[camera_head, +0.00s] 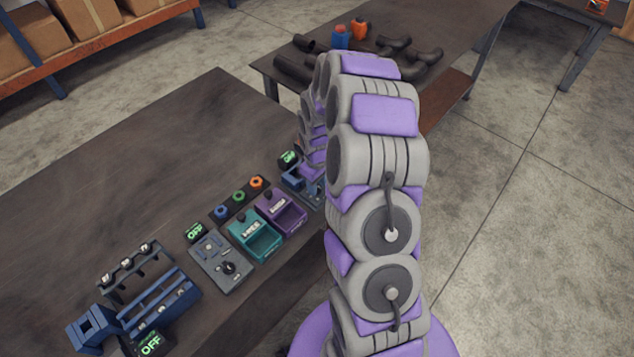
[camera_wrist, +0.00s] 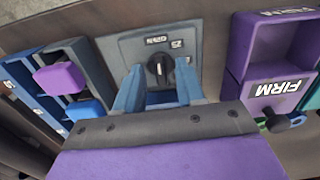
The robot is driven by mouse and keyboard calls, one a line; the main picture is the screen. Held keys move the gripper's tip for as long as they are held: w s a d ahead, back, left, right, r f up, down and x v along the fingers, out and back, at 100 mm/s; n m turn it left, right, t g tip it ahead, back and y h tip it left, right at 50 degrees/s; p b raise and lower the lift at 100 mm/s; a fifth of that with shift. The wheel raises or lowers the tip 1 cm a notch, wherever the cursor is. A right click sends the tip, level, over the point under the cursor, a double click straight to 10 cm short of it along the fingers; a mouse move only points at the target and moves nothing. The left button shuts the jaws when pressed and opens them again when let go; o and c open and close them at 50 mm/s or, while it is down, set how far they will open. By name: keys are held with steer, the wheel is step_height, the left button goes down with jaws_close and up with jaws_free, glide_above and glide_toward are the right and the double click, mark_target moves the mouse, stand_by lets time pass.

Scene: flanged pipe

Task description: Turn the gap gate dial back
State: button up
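In the wrist view, a grey panel (camera_wrist: 128,50) carries a round black dial (camera_wrist: 159,70) with a light pointer mark. Small white labels sit beside and above the dial, too small to read surely. My gripper (camera_wrist: 159,80) has its two blue fingers apart, one on each side of the dial in this view. The fingertips appear near the dial; I cannot tell whether they touch it.
In the head view, another dial panel (camera_head: 212,274) and a teal bin (camera_head: 268,240) stand on the dark table (camera_head: 120,170).

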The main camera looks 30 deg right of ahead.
step_height(320, 180, up, 17)
steer(key=p, duration=0.2)
steer(key=shift+r, duration=0.15)
stand_by(0.3)
stand_by(0.4)
steer(key=s+a+r+m, duration=0.1)
steer(key=s+a+r, duration=0.35)
steer(key=s, duration=0.25)
steer(key=s+a+r, duration=0.4)
steer(key=s+a, duration=0.2)
steer(key=s, duration=0.1)
steer(key=s+a+r+m+g, duration=0.1)
steer(key=s+a+m, duration=0.2)
steer(key=s, duration=1.6)
steer(key=shift+a+g, duration=0.4)
steer(key=shift+w+r, duration=0.1)
